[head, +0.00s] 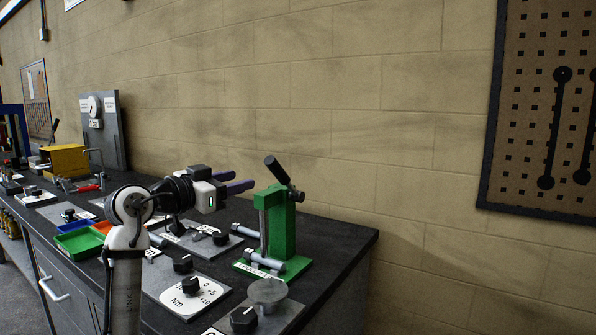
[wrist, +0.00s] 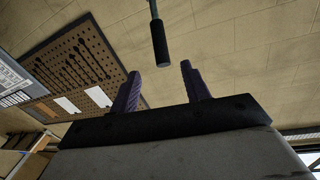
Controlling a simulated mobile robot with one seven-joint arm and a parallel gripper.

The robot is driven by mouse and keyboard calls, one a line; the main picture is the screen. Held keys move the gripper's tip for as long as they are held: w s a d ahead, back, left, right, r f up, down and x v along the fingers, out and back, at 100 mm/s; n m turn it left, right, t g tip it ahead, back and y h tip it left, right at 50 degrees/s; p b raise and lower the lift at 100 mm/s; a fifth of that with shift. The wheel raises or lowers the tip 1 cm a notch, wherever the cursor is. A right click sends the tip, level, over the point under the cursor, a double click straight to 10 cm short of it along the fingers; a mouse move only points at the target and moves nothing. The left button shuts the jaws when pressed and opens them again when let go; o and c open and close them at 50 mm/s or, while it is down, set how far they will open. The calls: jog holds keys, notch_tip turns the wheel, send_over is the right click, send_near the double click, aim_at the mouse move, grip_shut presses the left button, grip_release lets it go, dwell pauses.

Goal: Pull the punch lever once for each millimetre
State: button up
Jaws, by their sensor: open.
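The green punch press (head: 283,225) stands on the dark bench near its right end, with a small label plate at its foot. Its punch lever (head: 284,178) is a short bar with a black grip, tilted up to the left at the top of the press. In the wrist view the black lever grip (wrist: 160,44) hangs from the top edge, beyond my fingertips and between their lines. My gripper (head: 240,181) is open and empty, with purple fingers pointing right, left of the lever and apart from it. Both fingers also show in the wrist view (wrist: 160,72).
A grey panel with a round dial (head: 93,106) stands at the back left. Knob plates, one marked Nm (head: 187,290), lie on the bench in front of the press. Green and orange trays (head: 78,242) and a yellow box (head: 64,160) are left. A pegboard (head: 540,110) hangs right.

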aim_at(277, 170)
jog(key=p+x, duration=0.3)
jog(key=x, duration=0.9)
jog(key=shift+w, duration=0.1)
jog(key=shift+w+d, duration=0.4)
jog(key=shift+w, duration=0.05)
grip_shut()
